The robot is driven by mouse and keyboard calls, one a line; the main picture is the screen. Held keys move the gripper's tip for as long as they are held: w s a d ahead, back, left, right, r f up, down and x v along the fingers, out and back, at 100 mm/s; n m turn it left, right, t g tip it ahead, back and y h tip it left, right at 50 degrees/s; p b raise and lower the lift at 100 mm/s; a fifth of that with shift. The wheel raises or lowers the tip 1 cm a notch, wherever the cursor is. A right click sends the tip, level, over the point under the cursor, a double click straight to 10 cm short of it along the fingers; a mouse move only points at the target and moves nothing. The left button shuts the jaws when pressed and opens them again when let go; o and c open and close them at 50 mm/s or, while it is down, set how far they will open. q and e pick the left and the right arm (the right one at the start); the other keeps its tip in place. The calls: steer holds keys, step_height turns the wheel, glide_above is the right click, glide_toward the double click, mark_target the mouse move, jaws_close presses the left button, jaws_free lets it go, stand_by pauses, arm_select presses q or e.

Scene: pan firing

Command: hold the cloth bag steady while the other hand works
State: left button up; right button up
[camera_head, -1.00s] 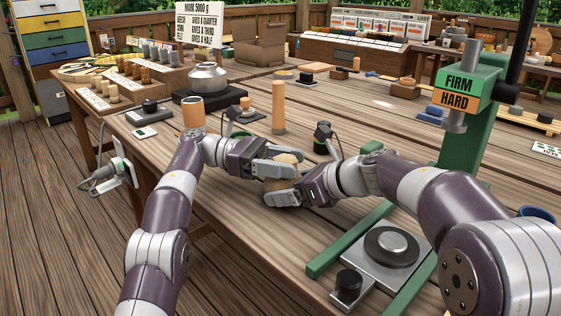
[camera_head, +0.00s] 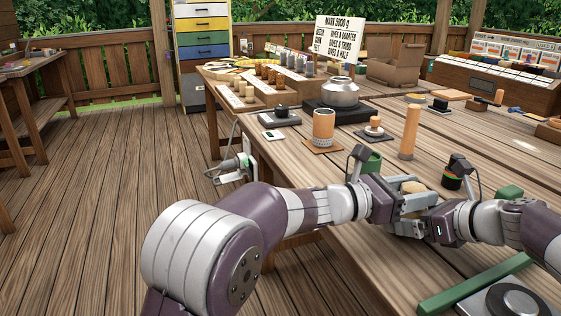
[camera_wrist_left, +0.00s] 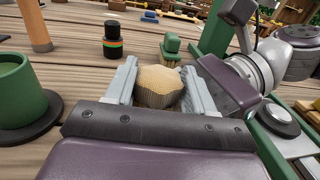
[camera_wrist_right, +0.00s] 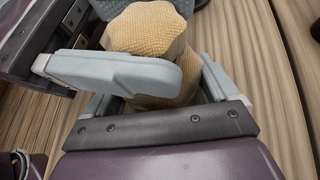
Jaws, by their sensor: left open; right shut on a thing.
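The small tan cloth bag (camera_head: 413,187), with a waffle-like weave, is between my two grippers above the wooden table. In the left wrist view the bag (camera_wrist_left: 160,84) has a rounded pale top and pleated sides. My left gripper (camera_head: 408,203) is open, with its fingers on either side of the bag. My right gripper (camera_head: 412,226) is shut on the bag from the right. In the right wrist view the bag (camera_wrist_right: 146,30) bulges above and below a grey finger that crosses in front of it. The bag's lower part is mostly hidden by fingers.
A green cup (camera_wrist_left: 18,92) and a black banded cylinder (camera_wrist_left: 116,40) stand near my left gripper. A wooden peg (camera_head: 410,132), a tan cup (camera_head: 323,125) and a kettle (camera_head: 341,92) stand farther back. A green bar (camera_head: 474,284) lies in front.

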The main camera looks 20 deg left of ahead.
arm_select(q)
steer(key=shift+s+d+n+t+y, duration=0.15)
steer(key=shift+s+n+t+y, duration=0.1)
steer(key=shift+n+t+y, duration=0.75)
steer(key=v, duration=1.2)
steer(key=shift+w+a+f, duration=0.1)
steer(key=shift+w+a, duration=0.15)
steer(key=shift+w, duration=0.05)
steer(key=w+a+n+t+y, duration=0.1)
steer(key=w+a+n+y, duration=0.1)
steer(key=w+a+n, duration=0.1)
steer(key=w+a+n+t+y, duration=0.1)
steer(key=w+a+n+y, duration=0.1)
steer(key=n, duration=0.4)
steer(key=w+a+n+y, duration=0.2)
steer(key=w+a+n, duration=0.2)
steer(key=n, duration=0.1)
steer(key=shift+w+a+f+t, duration=0.2)
steer(key=shift+a+t, duration=0.2)
steer(key=w+a+f+n+y, duration=0.1)
steer(key=w+a+n+y, duration=0.2)
steer(key=a+n, duration=0.3)
steer(key=w+a+f+n+y, duration=0.1)
steer(key=w+a+n+y, duration=0.2)
steer(key=a+n, duration=0.3)
steer(key=n+y, duration=0.1)
steer(key=n, duration=0.3)
steer(key=shift+f+g, duration=0.3)
steer(key=shift+f, duration=0.05)
